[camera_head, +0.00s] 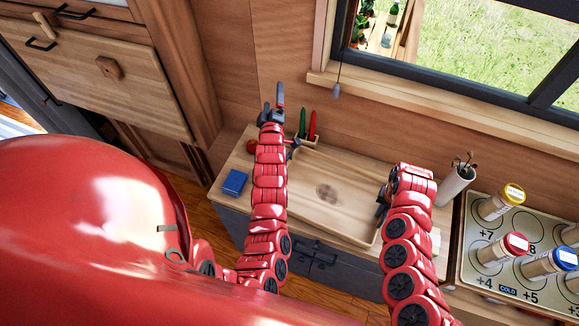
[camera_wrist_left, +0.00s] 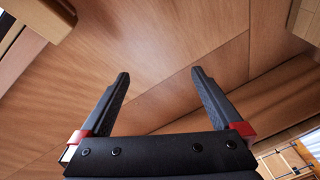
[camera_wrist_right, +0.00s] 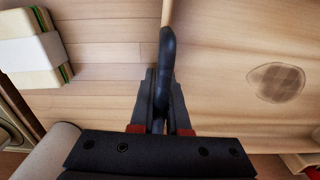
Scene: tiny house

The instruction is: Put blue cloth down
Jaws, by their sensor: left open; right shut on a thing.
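A blue folded cloth (camera_head: 235,183) lies at the left end of the wooden counter, left of my left arm. A wooden tray (camera_head: 318,222) with a dark stain (camera_head: 326,193) sits on the counter. My left gripper (camera_head: 278,100) is open and empty, raised near the wooden wall; its spread fingers also show in the left wrist view (camera_wrist_left: 160,90). My right gripper (camera_head: 382,205) is at the tray's right side. In the right wrist view it is shut on a dark curved handle (camera_wrist_right: 166,60) that appears to belong to the tray. The stain shows there (camera_wrist_right: 276,83).
Red and green pens (camera_head: 308,124) stand in a holder behind the tray. A white utensil cup (camera_head: 455,185) and a panel with capped jars (camera_head: 500,265) are on the right. A banded green-and-cream block (camera_wrist_right: 35,50) lies beside the tray. A window is above.

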